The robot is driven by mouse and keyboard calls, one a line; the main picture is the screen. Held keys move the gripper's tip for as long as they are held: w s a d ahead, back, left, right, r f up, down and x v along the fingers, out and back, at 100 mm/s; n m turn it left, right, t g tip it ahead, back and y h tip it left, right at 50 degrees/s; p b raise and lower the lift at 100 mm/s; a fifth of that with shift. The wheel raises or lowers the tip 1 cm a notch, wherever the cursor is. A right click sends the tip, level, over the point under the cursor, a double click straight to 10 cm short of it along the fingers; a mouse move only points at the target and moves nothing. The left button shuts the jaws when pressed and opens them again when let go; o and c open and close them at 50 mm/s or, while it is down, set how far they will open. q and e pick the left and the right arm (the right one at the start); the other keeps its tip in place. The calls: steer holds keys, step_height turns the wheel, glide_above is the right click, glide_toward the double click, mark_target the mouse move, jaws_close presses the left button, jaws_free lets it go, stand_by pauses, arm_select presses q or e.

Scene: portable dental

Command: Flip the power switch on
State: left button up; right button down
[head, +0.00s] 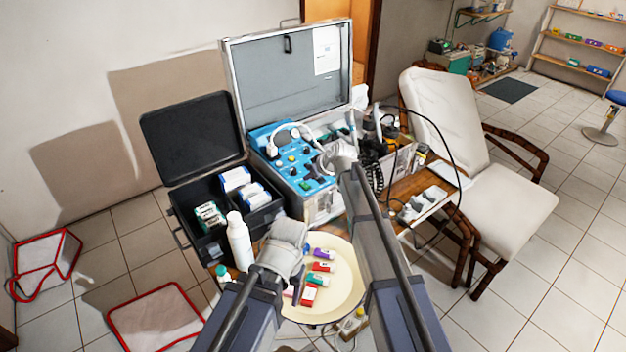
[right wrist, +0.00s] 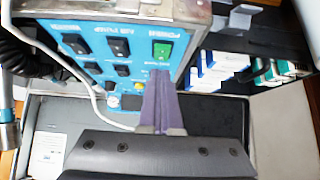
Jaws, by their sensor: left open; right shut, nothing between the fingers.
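The blue control panel (head: 297,172) is in the open silver case, and it also shows in the right wrist view (right wrist: 95,35). The green power switch (right wrist: 163,50) is on this panel, beside several black switches. My right gripper (right wrist: 160,76) is shut and empty, with its tips just short of the green switch in the picture. I cannot tell whether they touch the panel. In the head view my right gripper (head: 328,156) is over the right part of the panel and hides some of it. My left gripper (head: 290,232) is open, low in front of the case.
A white hose (head: 285,128) loops over the panel. A black case (head: 205,205) with boxed supplies stands left of it. A white bottle (head: 239,242) and a round cream tray (head: 345,285) with coloured tubes are near my left gripper. A reclining chair (head: 450,125) is at right.

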mark_target(308, 187)
arm_select(q)
steer(key=shift+f+b, duration=0.65)
steer(key=shift+f, duration=0.45)
arm_select(e)
steer(key=shift+s+f, duration=0.1)
steer(key=shift+f, duration=1)
steer(key=shift+s+d+f+b, duration=0.1)
steer(key=shift+s+f+b, duration=0.05)
steer(key=shift+f+b, duration=0.4)
arm_select(q)
steer(key=shift+f, duration=0.3)
arm_select(e)
steer(key=shift+r, duration=0.25)
arm_select(q)
steer(key=shift+p, duration=0.3)
arm_select(e)
steer(key=shift+r, duration=0.1)
steer(key=shift+r+p, duration=0.75)
arm_select(q)
steer(key=shift+r, duration=0.8)
steer(key=shift+r, duration=0.15)
arm_select(e)
steer(key=shift+r, duration=0.1)
